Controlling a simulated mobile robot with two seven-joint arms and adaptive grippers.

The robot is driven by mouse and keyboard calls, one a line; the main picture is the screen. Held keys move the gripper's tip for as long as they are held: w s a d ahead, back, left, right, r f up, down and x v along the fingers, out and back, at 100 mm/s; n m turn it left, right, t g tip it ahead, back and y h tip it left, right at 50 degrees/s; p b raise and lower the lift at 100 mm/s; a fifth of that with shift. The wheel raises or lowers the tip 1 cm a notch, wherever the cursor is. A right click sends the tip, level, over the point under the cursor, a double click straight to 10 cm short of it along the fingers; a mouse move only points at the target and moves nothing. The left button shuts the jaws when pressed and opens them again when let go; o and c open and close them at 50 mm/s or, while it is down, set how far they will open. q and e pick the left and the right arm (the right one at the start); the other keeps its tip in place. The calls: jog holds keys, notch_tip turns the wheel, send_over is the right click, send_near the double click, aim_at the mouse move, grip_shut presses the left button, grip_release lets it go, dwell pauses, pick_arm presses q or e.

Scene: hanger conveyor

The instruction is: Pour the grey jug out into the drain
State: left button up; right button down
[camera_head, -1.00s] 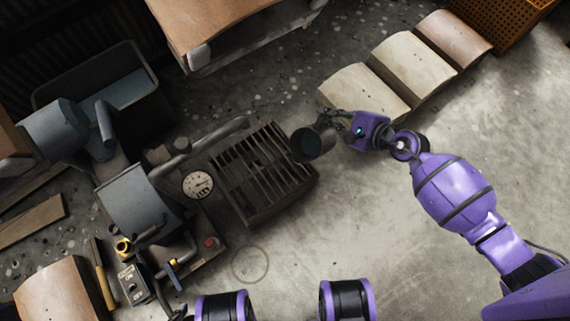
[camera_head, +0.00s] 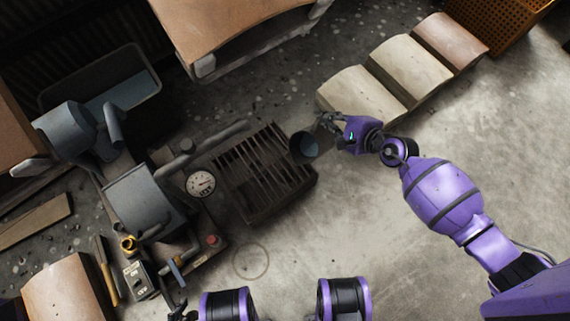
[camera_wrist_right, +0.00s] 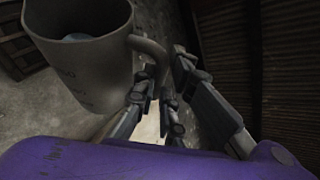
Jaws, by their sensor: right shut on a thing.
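The grey jug (camera_head: 313,144) is held up at the right edge of the drain, a dark slatted grate (camera_head: 262,172) in the floor. A dark part at the bottom edge may be my left gripper (camera_head: 181,311), mostly cut off.
A grey machine with pipes (camera_head: 145,200) and a gauge (camera_head: 201,184) stands left of the drain. Pale sacks or blocks (camera_head: 360,95) lie behind the right gripper. A dark tub (camera_head: 110,82) is at upper left. The floor below the drain is clear.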

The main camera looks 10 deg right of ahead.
aim_at(318, 132)
pick_arm(q)
jog(key=shift+r, duration=0.15)
pick_arm(e)
jog(key=shift+r, duration=0.1)
pick_arm(q)
jog(key=shift+w+r+p, duration=0.25)
jog(key=shift+r+p, duration=0.95)
jog(key=shift+r, duration=0.05)
pick_arm(e)
jog(key=shift+s+a+n+t+h, duration=0.15)
jog(key=shift+a+n+t+h, duration=0.15)
jog(key=shift+a+h, duration=0.15)
pick_arm(q)
jog(key=shift+w+r, duration=0.1)
jog(key=shift+r, duration=0.05)
pick_arm(e)
jog(key=shift+s+a+n+p, duration=0.25)
jog(key=shift+a+n+p, duration=0.1)
jog(key=shift+p, duration=0.55)
pick_arm(q)
notch_tip(318, 132, up, 2)
jog(key=shift+w+t, duration=0.15)
jog(key=shift+t, duration=0.15)
pick_arm(e)
jog(key=shift+a+h, duration=0.1)
jog(key=shift+h, duration=0.15)
pick_arm(q)
jog(key=shift+r, duration=0.15)
